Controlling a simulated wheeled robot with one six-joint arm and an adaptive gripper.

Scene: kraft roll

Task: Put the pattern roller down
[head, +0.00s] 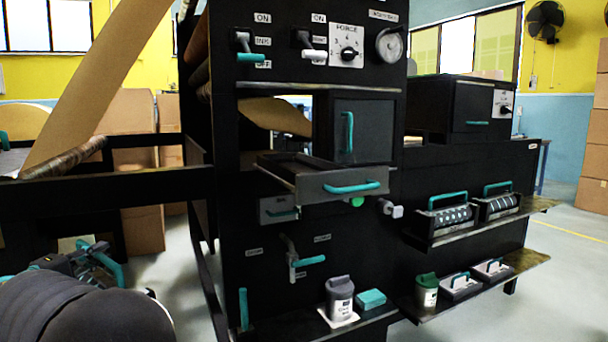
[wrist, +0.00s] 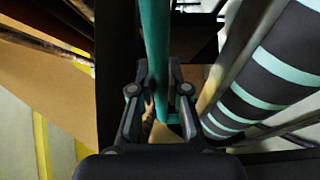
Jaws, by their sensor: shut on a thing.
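My gripper (head: 80,258) is at the lower left of the head view, with a teal handle beside it and part of it hidden behind my dark arm. In the wrist view my gripper (wrist: 155,98) is shut on a teal handle (wrist: 155,40) that runs up out of the picture. The pattern roller (wrist: 262,80), dark with pale teal stripes, lies slanted close to the right of the fingers. The join between handle and roller does not show.
A black machine (head: 225,200) fills the middle, with an open drawer (head: 345,184) jutting out. Two handled rollers sit in a rack (head: 455,236) at right. A lower shelf holds a grey canister (head: 340,298) and a green-lidded one (head: 426,292). A black rail (head: 100,187) crosses the left.

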